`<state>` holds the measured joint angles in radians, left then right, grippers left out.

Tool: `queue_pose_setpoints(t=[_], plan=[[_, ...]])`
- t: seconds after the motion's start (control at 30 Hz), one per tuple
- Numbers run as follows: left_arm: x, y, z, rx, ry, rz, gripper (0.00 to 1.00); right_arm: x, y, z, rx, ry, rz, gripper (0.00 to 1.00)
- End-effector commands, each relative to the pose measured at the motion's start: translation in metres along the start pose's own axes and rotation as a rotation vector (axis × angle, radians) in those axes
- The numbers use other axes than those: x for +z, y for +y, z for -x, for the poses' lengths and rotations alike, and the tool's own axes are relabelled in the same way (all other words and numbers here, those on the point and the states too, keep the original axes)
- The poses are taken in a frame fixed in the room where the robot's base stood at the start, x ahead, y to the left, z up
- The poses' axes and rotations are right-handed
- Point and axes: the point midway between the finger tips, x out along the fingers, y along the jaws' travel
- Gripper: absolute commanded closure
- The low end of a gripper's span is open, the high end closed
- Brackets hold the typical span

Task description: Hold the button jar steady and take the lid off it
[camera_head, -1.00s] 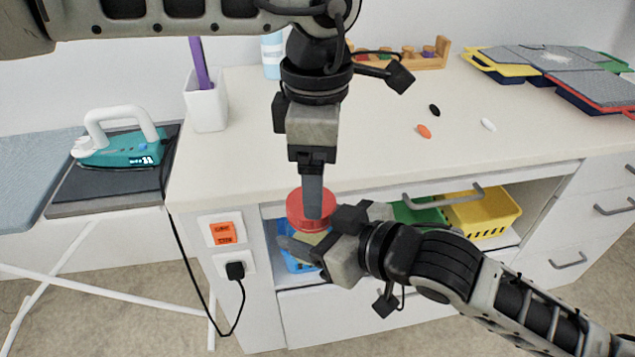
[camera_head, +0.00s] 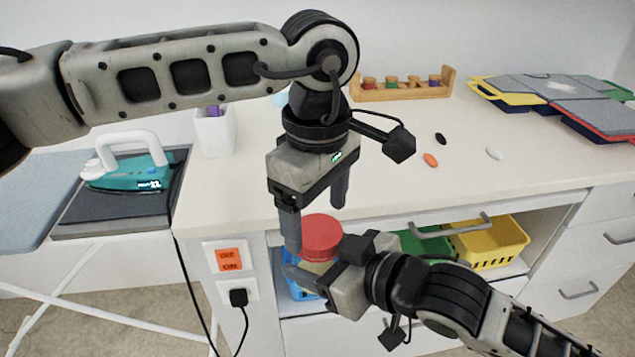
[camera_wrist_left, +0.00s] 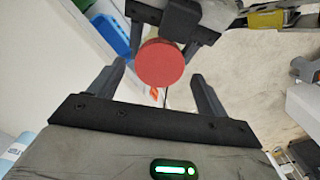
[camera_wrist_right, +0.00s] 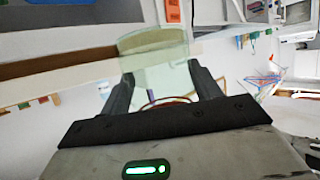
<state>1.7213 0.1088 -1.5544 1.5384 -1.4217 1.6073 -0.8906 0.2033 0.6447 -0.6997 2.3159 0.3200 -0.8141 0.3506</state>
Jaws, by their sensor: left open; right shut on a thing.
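The button jar (camera_head: 316,267) has a round red lid (camera_head: 322,236) on top and stands upright in front of the counter's open drawer space. My right gripper (camera_head: 312,277) is shut on the jar's body from the side; in the right wrist view the pale, see-through jar (camera_wrist_right: 155,60) sits between the fingers. My left gripper (camera_head: 316,220) is open, pointing down above the lid, its fingers apart. In the left wrist view the red lid (camera_wrist_left: 160,63) lies between and a little beyond the open fingertips. Much of the jar's body is hidden by my right gripper.
The counter top (camera_head: 375,170) holds orange, black and white small pieces, a wooden rack (camera_head: 402,88) and trays at the back right. A white cup (camera_head: 214,132) and a teal iron (camera_head: 128,170) stand left. A yellow basket (camera_head: 490,243) sits in the open drawer.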

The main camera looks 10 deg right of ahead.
Motion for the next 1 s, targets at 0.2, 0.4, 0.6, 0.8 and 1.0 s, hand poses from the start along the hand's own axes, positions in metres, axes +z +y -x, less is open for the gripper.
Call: queue_pose_setpoints(t=[0.2,0.4,0.6,0.8,1.0], plan=[[0.0,0.0,-0.02,0.0,-0.001,0.002,0.23,-0.001,0.0,0.0,0.0,0.002,0.0,1.0],[0.0,0.0,-0.023,0.001,-0.001,0.003,0.23,-0.001,0.0,0.0,0.0,0.002,0.0,1.0],[0.0,0.0,-0.023,0.001,0.0,0.003,0.48,-0.001,0.0,0.0,0.0,0.002,0.0,1.0],[0.0,0.0,-0.022,0.0,0.0,0.003,0.69,-0.001,0.0,0.0,0.0,0.002,0.0,1.0],[0.0,0.0,-0.022,0.0,0.0,0.162,0.7,-0.001,0.0,0.0,0.0,0.002,0.0,1.0]])
